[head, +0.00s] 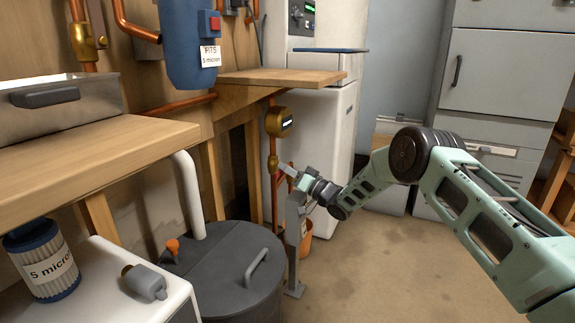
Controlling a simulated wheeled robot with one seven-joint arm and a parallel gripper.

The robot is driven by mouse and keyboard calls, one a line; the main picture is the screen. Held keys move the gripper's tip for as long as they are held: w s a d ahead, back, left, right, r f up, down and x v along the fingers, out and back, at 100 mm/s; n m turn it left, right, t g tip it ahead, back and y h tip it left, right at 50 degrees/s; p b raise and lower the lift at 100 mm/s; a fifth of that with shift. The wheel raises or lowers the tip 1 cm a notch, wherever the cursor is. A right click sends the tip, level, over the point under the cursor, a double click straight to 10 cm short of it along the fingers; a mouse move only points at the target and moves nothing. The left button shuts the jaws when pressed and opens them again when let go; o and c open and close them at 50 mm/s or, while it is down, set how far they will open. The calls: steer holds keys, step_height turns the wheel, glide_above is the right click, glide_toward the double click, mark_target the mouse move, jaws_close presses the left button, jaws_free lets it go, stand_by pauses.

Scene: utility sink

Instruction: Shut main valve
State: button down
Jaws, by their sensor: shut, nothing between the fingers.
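A vertical copper pipe with a small brass fitting (273,163) stands below a round brass meter (279,122), left of the white cabinet. Small red parts show just below and beside the fitting, partly hidden by my gripper; I cannot tell the valve handle's position. My gripper (286,171) is shut and empty, its fingertips close to the right side of the fitting. I cannot tell whether they touch it. Another brass fitting (88,48) sits on a copper pipe at the upper left, far from my gripper.
A grey lidded drum (220,275) and a grey post (293,235) stand below my gripper. A wooden shelf (285,78) is above the meter. A blue filter housing (190,50) hangs at the upper left. Floor at the lower right is clear.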

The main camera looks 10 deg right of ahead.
steer(key=shift+s+f, duration=0.15)
steer(key=shift+f, duration=0.3)
stand_by(0.4)
steer(key=shift+a, duration=0.1)
